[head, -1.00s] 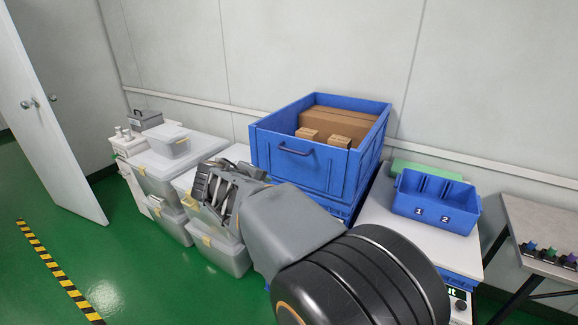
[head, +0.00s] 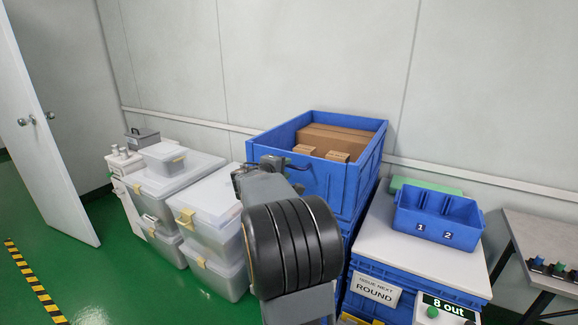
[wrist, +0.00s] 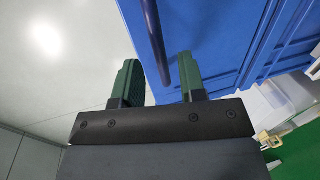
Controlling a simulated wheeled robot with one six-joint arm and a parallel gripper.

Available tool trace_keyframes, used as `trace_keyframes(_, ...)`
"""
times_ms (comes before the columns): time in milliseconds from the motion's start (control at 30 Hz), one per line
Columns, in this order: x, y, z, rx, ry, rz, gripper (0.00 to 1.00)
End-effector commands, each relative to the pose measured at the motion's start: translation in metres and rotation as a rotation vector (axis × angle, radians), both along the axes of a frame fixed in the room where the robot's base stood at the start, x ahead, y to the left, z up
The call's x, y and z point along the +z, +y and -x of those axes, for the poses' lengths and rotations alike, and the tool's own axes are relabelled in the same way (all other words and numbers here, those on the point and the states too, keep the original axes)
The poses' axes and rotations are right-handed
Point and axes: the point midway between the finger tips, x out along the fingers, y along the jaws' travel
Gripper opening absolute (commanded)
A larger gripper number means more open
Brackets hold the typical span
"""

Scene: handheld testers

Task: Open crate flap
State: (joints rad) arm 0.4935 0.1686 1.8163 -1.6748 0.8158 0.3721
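The blue crate (head: 368,165) stands on top of a stack against the wall, with its front panel upright. Its dark blue handle bar (wrist: 152,35) shows in the wrist view, in front of the blue panel (wrist: 215,35). My gripper (wrist: 159,62) is open, its two green fingers on either side of the bar's lower end, with a gap on both sides. In the head view my gripper (head: 268,165) is at the crate's front left, and my arm covers much of the front panel. I cannot tell whether any finger touches the bar.
Brown cartons (head: 335,140) lie inside the crate. Clear storage boxes (head: 212,210) are stacked on the left. A blue two-slot bin (head: 438,215) stands on a white-topped stand (head: 370,235) at right. Green floor is free at left.

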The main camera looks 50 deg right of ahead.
Motion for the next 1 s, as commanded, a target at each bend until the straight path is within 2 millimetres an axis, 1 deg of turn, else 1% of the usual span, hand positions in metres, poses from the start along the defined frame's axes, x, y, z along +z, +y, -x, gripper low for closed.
trace_keyframes(33,-0.002,-0.008,-0.001,-0.003,0.001,-0.002,0.38)
trace_keyframes(100,-0.003,-0.016,-0.003,-0.002,0.000,-0.001,0.38)
trace_keyframes(300,-0.007,-0.030,-0.007,-0.001,0.000,-0.001,0.38)
trace_keyframes(467,-0.008,-0.034,-0.008,0.000,0.000,-0.001,0.38)
trace_keyframes(700,-0.008,-0.034,-0.008,0.001,0.000,-0.001,0.38)
trace_keyframes(1000,-0.008,-0.034,-0.008,0.001,-0.001,-0.001,0.09)
